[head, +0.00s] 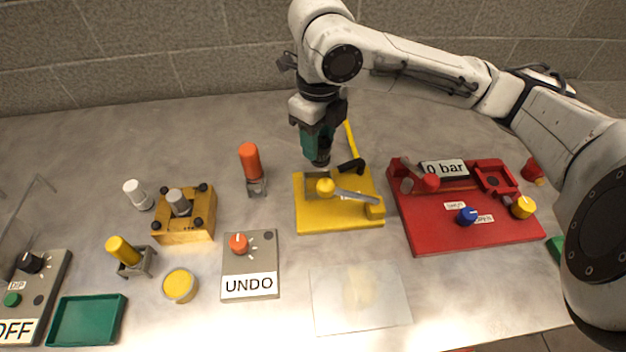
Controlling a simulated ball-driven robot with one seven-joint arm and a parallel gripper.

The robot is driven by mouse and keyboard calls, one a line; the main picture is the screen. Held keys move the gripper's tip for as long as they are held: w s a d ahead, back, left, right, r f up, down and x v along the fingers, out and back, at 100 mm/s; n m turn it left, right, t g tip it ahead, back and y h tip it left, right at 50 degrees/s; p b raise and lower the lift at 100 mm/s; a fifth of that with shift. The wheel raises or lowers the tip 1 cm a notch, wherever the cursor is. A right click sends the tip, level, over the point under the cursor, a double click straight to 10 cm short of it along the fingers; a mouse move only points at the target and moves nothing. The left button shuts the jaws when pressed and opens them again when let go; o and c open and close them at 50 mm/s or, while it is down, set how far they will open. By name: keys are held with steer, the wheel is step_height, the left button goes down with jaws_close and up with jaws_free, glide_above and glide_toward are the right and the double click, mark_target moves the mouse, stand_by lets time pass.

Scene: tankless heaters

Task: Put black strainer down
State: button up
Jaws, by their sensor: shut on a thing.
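My gripper (318,150), with teal fingers, points down just behind the back-left edge of the yellow base (310,217). It is shut on a small dark piece, the black strainer (321,160), whose shape is mostly hidden by the fingers. I cannot tell whether the strainer touches the surface below. The yellow base carries a yellow knob, a grey lever and a black elbow-shaped part (351,166). A yellow handle rises behind it.
A red panel (425,238) with knobs and a "0 bar" display stands right. An orange-topped part (250,162), a wooden block (184,232) and an UNDO box (250,262) stand left. A clear plate (390,305) lies in front. A green tray (87,320) is at front left.

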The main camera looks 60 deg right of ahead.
step_height(320, 180, down, 9)
steer(key=shift+r, duration=0.1)
stand_by(0.3)
steer(key=o, duration=1.2)
steer(key=shift+c, duration=0.2)
step_height(320, 180, up, 12)
steer(key=shift+p, duration=0.3)
